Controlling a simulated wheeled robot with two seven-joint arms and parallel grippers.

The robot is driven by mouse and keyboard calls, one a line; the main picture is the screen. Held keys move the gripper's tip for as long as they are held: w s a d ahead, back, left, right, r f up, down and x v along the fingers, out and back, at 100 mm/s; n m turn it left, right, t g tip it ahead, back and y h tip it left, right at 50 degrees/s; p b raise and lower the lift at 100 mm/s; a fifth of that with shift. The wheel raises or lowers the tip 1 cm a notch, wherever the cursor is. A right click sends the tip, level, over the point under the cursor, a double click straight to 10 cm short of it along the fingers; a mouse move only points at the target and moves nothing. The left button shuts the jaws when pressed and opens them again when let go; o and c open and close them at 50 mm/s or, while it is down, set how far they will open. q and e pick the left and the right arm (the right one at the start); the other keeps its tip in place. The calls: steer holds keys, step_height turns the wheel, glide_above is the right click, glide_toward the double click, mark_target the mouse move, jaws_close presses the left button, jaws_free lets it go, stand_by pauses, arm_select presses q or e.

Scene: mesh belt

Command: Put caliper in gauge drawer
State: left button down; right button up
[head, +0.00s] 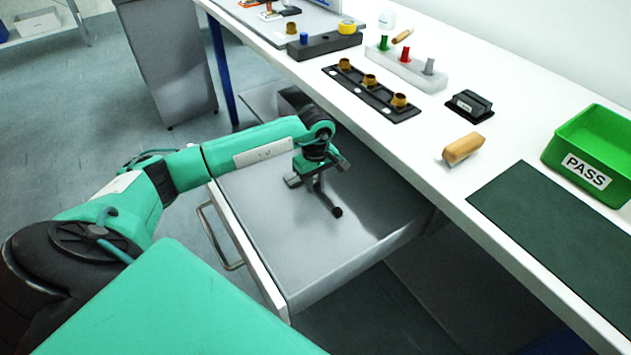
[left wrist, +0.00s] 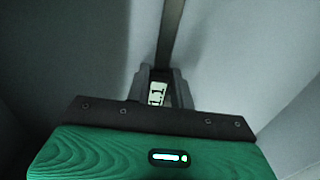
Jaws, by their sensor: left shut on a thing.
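The gauge drawer (head: 247,250) stands pulled out below the bench, with its grey inside showing in the head view. My left gripper (head: 314,181) is over the inside of the drawer, pointing down. It is shut on the caliper (head: 327,200), whose dark end sticks out below the fingers. In the left wrist view the caliper's pale display (left wrist: 157,94) sits between the fingers of the gripper (left wrist: 166,88), and its grey beam (left wrist: 171,35) runs away from them. I cannot tell whether the caliper touches the drawer floor. My right gripper is not in view.
The white bench (head: 408,160) is on the right, above the drawer. It carries a black rack with brass pieces (head: 370,82), a wooden block (head: 463,149), a dark mat (head: 560,230) and a green PASS bin (head: 590,150). A grey cabinet (head: 170,65) stands behind.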

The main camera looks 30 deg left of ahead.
mark_target(316, 184)
arm_select(q)
steer(key=c, duration=1.2)
jaws_free()
step_height(316, 184, up, 12)
steer(key=shift+r, duration=0.15)
